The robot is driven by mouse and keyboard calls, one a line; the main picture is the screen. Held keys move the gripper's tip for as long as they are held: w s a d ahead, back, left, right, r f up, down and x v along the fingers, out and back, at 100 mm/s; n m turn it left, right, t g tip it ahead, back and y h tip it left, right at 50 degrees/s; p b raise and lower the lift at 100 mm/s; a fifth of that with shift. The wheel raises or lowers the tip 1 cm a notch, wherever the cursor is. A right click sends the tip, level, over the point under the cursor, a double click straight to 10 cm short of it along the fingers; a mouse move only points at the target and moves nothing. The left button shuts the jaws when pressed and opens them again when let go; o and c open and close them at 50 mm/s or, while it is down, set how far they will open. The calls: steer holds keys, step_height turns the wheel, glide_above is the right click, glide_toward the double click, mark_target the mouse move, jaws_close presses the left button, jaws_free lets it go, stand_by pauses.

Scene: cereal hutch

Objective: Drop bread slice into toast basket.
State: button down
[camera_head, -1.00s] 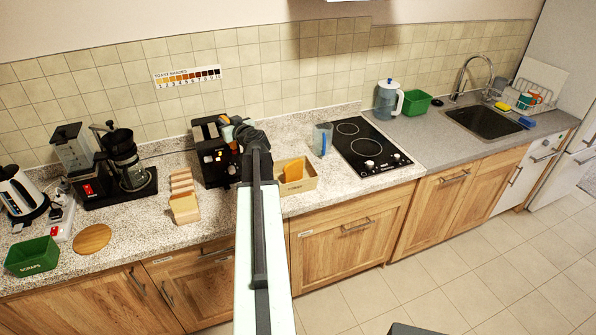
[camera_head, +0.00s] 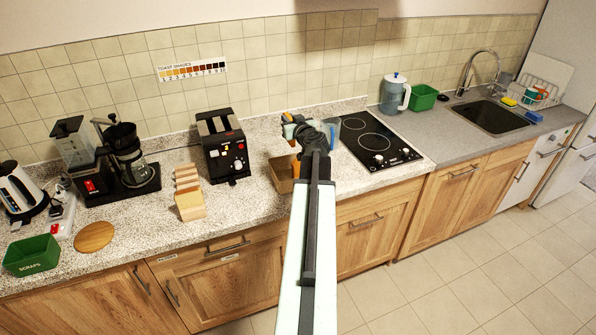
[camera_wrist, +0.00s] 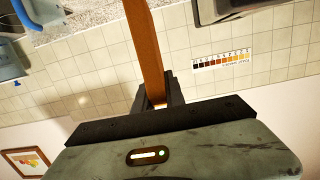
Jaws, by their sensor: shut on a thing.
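My gripper (camera_head: 290,128) is above the toast basket, a tan open box (camera_head: 281,185) on the counter. My arm covers the basket's right part. In the wrist view my gripper (camera_wrist: 158,98) is shut on a brown bread slice (camera_wrist: 145,45), seen nearly edge-on and sticking out past the fingers. In the head view the held slice is mostly hidden by the gripper. Another brown slice (camera_head: 296,169) shows inside the basket, partly hidden by my arm.
A black toaster (camera_head: 222,150) stands left of the basket, with a wooden rack (camera_head: 188,190) further left. A coffee maker (camera_head: 125,160), a round board (camera_head: 94,236) and a green scraps bin (camera_head: 32,256) lie beyond. The cooktop (camera_head: 375,140) is to the right.

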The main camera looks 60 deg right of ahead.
step_height(320, 180, down, 18)
steer(key=w+a+b, duration=0.1)
steer(key=a+b, duration=0.1)
steer(key=b, duration=1.3)
steer(key=shift+w+a+r, duration=0.15)
steer(key=shift+a+r, duration=0.05)
steer(key=shift+a, duration=0.15)
steer(key=c, duration=1.4)
jaws_free()
steer(key=shift+r, duration=0.1)
steer(key=v, duration=0.2)
steer(key=p+v, duration=0.1)
steer(key=v, duration=0.2)
steer(key=r+p+v, duration=0.1)
steer(key=v, duration=0.2)
steer(key=shift+w+d, duration=0.2)
